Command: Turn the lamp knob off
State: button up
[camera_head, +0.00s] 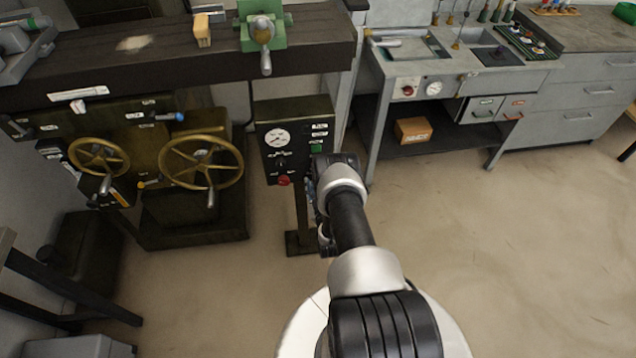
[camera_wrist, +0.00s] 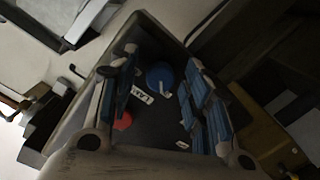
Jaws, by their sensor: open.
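The control panel (camera_head: 266,145) is a dark box on a post, with a gauge, labels, a green square and a red button. In the wrist view a round blue knob (camera_wrist: 160,74) with a white pointer mark sits on the dark panel face. A white label (camera_wrist: 142,96) lies beside it; I cannot read it surely, so I cannot confirm that this is the lamp knob. My gripper (camera_head: 312,187) is at the panel's right side in the head view. Its fingers are open, one on each side of the blue knob in the wrist view. Contact cannot be told. My gripper hides the blue knob in the head view.
The red button (camera_head: 284,180) is low on the panel, close to my gripper. Brass handwheels (camera_head: 202,160) stand to the left. A dark bench (camera_head: 150,45) runs behind. A grey workbench (camera_head: 455,75) stands at the right. The floor at the right is clear.

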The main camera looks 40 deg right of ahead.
jog(key=shift+s, duration=0.1)
jog(key=v, duration=1.2)
